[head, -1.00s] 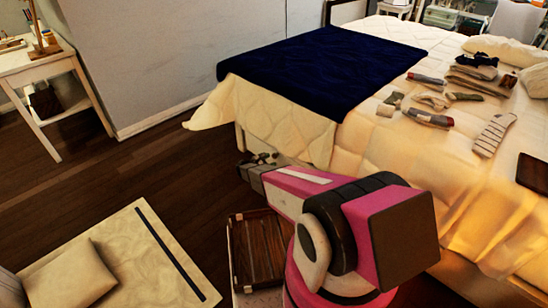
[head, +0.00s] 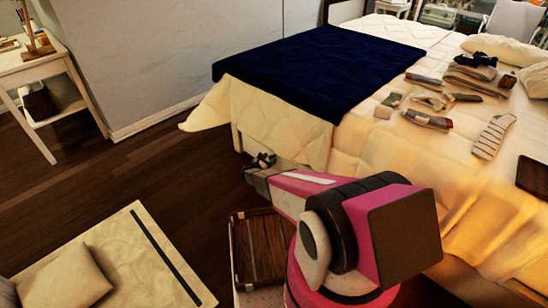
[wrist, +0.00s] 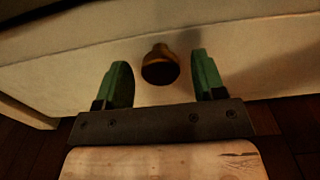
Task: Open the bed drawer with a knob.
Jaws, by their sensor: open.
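In the wrist view a round brown knob (wrist: 160,66) stands out from the pale drawer front (wrist: 60,65). My gripper (wrist: 162,82) is open, with one green finger on each side of the knob and a gap to it on both sides. I cannot tell whether the fingertips reach the drawer front. In the head view my gripper (head: 262,160) is small and close to the lower side of the bed (head: 240,138). The knob and drawer front are hidden there by the bedding and my arm.
Dark wooden floor (head: 150,170) is clear left of the bed. Folded clothes (head: 428,100) lie on the bed.

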